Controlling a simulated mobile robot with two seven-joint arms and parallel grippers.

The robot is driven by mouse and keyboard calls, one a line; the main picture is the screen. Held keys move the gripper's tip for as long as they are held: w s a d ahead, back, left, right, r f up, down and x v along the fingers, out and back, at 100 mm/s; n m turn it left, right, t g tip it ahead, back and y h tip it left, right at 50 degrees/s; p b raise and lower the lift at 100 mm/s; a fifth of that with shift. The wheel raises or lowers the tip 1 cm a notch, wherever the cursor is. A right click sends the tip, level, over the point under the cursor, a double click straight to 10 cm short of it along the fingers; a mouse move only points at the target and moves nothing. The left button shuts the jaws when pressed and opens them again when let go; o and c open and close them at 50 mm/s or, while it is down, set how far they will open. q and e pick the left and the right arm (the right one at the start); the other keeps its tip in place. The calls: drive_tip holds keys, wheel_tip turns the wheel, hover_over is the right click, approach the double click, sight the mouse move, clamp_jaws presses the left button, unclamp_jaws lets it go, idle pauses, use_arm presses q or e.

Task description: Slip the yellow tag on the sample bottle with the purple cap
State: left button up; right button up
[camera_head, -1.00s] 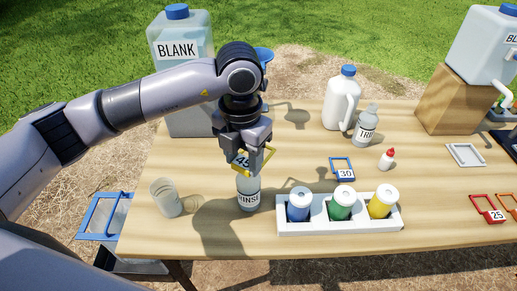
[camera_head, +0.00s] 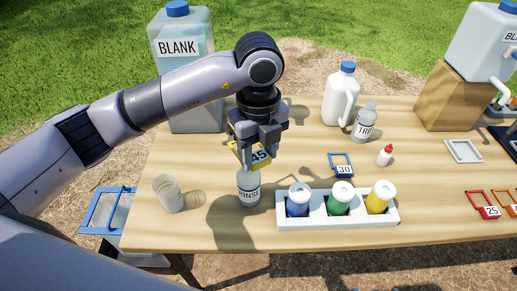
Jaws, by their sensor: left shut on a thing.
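My left gripper (camera_head: 256,144) is shut on the yellow tag (camera_head: 240,156), which bears the number 45. The tag hangs tilted just above and behind the clear RINSE bottle (camera_head: 248,190); I cannot tell whether they touch. The fingers partly cover the tag's yellow loop. I do not make out a sample bottle with a purple cap in this view. My right gripper is not in view.
The white rack (camera_head: 322,222) holds blue, green and yellow bottles. A clear cup (camera_head: 167,194) stands left. The BLANK container (camera_head: 182,75) is behind.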

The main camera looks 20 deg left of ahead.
use_arm(q)
drive_tip(key=shift+f, duration=0.15)
drive_tip(key=shift+f+b, duration=1.95)
drive_tip(key=shift+f, duration=0.35)
drive_tip(key=shift+f, duration=0.15)
drive_tip(key=shift+f+b, duration=0.8)
drive_tip(key=shift+b, duration=0.05)
drive_tip(key=o, duration=0.9)
drive_tip(key=shift+r, duration=3.65)
drive_tip(key=shift+s+f, duration=0.1)
drive_tip(key=shift+s, duration=0.05)
